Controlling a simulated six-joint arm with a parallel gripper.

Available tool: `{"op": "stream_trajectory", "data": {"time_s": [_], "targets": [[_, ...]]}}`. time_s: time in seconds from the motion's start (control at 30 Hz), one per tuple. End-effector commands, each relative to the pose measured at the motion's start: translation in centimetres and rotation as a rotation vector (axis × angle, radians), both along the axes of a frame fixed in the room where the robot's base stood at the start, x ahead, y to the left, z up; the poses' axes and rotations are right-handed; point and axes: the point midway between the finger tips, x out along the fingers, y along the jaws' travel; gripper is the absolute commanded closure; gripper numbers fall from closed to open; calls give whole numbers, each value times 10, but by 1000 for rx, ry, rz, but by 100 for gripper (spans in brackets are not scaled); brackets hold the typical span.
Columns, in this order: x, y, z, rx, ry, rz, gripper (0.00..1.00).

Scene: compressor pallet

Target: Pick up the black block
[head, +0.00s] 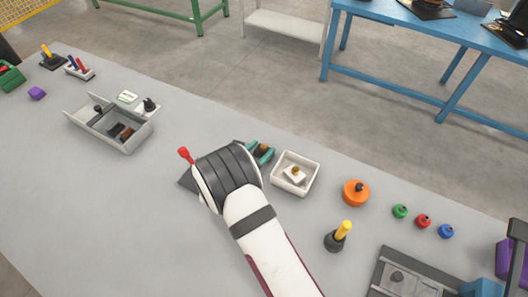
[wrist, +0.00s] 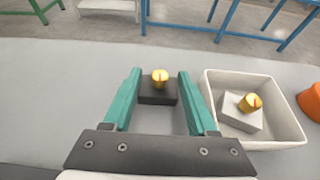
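The black block (wrist: 158,95) has a round gold knob with a red mark on top and stands on the grey table. In the wrist view it sits between the far ends of the two teal fingers of my gripper (wrist: 160,74). The fingers are apart, with one on each side of the block; contact with it cannot be made out. In the head view my gripper (head: 262,153) is partly hidden behind my white and black wrist, and the block is mostly covered.
Right of the gripper stands a white tray (wrist: 299,138) holding a white block with a gold knob (wrist: 240,116). Farther right are an orange round part (head: 356,193) and a yellow-handled tool (head: 340,237). A red-tipped item (head: 185,155) is left of my wrist. A grey divided tray (head: 131,146) is at left.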

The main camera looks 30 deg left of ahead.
Motion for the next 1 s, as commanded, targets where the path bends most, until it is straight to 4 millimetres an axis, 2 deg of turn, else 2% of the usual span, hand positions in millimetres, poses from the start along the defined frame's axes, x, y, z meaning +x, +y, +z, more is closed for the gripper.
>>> {"op": "stream_trajectory", "data": {"time_s": [0.03, 0.3, 0.77, 0.87, 1.0], "targets": [[0, 0, 0, 0, 0, 0, 53], [0, 0, 0, 0, 0, 0, 100], [0, 0, 3, 2, -1, -1, 100], [0, 0, 13, 1, -1, -1, 100], [0, 0, 37, 2, -2, 0, 100]]}}
